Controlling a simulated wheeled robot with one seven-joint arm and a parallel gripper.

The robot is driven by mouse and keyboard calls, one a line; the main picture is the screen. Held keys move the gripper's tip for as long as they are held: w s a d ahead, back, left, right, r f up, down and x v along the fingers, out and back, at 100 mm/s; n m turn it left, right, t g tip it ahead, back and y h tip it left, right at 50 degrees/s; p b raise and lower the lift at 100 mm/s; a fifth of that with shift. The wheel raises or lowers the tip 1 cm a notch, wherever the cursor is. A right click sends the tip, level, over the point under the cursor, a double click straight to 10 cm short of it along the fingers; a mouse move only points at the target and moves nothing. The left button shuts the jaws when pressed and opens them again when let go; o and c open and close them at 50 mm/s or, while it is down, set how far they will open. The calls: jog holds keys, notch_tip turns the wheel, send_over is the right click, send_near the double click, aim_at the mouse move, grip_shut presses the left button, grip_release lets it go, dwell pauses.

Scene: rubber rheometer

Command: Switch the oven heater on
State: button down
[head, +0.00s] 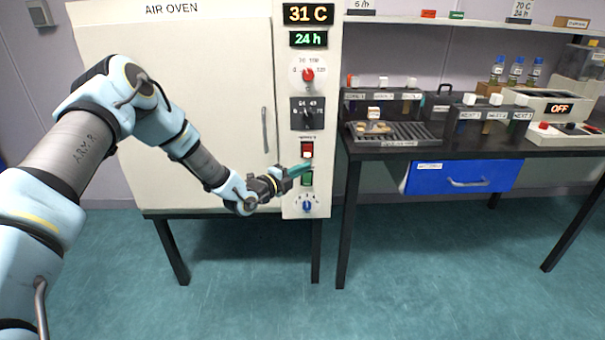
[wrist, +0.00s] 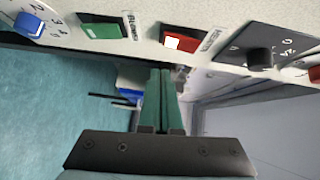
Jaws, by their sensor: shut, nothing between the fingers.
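The air oven (head: 200,80) stands at the left with its door closed. Its control strip carries a red rocker switch (head: 307,148), which the wrist view shows with the label HEATER (wrist: 188,42) and a white patch at one end. A green rocker switch (head: 307,179), labelled BLOWER, sits below it and also shows in the wrist view (wrist: 103,30). My gripper (head: 307,168) is shut and empty, its green fingers in front of the strip between the two switches. In the wrist view its fingertips (wrist: 160,71) are close to the panel; I cannot tell if they touch.
The strip also has displays reading 31 C (head: 308,14) and 24 h (head: 308,39), a red knob (head: 308,75), a black knob (head: 307,114) and a blue knob (head: 307,206). A black bench (head: 450,150) with racks and a blue drawer (head: 463,178) stands to the right.

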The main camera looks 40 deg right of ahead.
jog(key=s+a+f+b, duration=0.1)
jog(key=a+b, duration=0.1)
jog(key=a, duration=0.8)
dwell(0.4)
jog(key=w+a+r+n+t+y+p, duration=0.1)
jog(key=w+a+r+n+y, duration=0.3)
jog(key=a, duration=0.5)
jog(key=w+a+r+n+t+y+p, duration=0.1)
jog(key=w+a+n+t+y, duration=0.1)
jog(key=w+a+n+y, duration=0.5)
jog(key=w+a+r+n+t+y+p, duration=0.1)
jog(key=a+r+n, duration=0.25)
jog(key=a, duration=0.65)
jog(key=s+a+r+n+g+y+p, duration=0.1)
jog(key=s+a+r+n+y, duration=0.15)
jog(key=a+n, duration=0.4)
jog(key=s+a+r+n+y, duration=0.2)
jog(key=s+a+r+n, duration=0.15)
jog(key=a, duration=0.65)
jog(key=s+a+r+n+g+p, duration=0.1)
jog(key=s+a+r+n+g, duration=0.1)
jog(key=s+a+n, duration=0.4)
jog(key=s+n+g, duration=0.1)
jog(key=s+n, duration=0.1)
jog(key=s, duration=0.2)
jog(key=shift+a+r+y, duration=0.3)
jog(key=shift+r+y, duration=0.05)
jog(key=shift+r, duration=0.05)
jog(key=shift+s+n, duration=0.1)
jog(key=shift+n, duration=0.15)
